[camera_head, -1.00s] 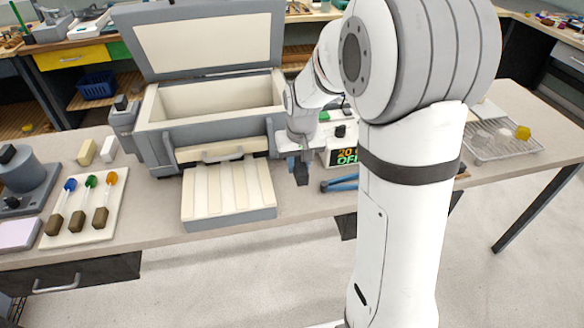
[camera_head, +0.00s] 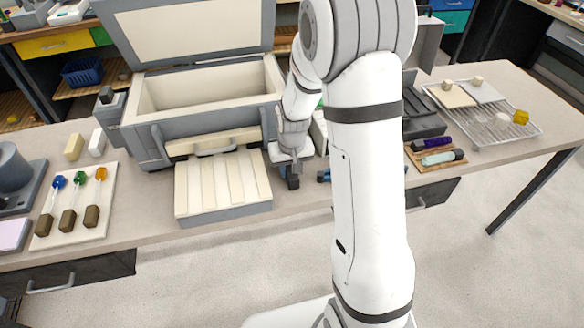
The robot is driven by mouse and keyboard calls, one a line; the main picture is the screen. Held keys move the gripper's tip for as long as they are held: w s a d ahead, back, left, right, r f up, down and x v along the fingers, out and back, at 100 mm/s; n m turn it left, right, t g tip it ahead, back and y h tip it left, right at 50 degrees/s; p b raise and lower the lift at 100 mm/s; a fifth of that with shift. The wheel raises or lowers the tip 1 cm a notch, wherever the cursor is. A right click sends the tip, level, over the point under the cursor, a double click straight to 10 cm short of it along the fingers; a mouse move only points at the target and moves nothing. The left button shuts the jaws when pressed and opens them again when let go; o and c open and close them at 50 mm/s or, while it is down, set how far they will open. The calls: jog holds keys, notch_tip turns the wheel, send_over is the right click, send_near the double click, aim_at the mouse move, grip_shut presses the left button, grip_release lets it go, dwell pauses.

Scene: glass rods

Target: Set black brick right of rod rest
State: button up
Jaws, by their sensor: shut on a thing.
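My gripper (camera_head: 291,172) is over the bench, just right of the ribbed cream slab in front of the kiln, pointing down. It is shut on a small dark block, which looks like the black brick (camera_head: 293,183); the fingers hide part of it. I cannot tell whether the block touches the bench. A pale board (camera_head: 100,180), which may be the rod rest, lies at the left. Blue-, green- and orange-tipped rods with brown ends lie on it.
The grey kiln (camera_head: 185,138) stands open behind the ribbed slab (camera_head: 222,187). Cream (camera_head: 74,147) and white (camera_head: 97,142) bricks stand left of it. Blue-handled pliers (camera_head: 323,176) lie right of my gripper, partly hidden by my arm. A wire rack (camera_head: 530,131) is at the right.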

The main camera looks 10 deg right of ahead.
jog(key=shift+f, duration=0.2)
jog(key=o, duration=1.1)
jog(key=shift+c, duration=0.2)
jog(key=shift+r, duration=0.2)
notch_tip(320, 180, up, 12)
jog(key=s, duration=0.2)
jog(key=s+r, duration=0.3)
jog(key=s, duration=0.7)
jog(key=s+r+t, duration=0.1)
jog(key=s+r, duration=0.3)
jog(key=s, duration=0.5)
jog(key=shift+s+d+r+t, duration=0.25)
jog(key=shift+s+t, duration=0.05)
jog(key=shift+s, duration=0.1)
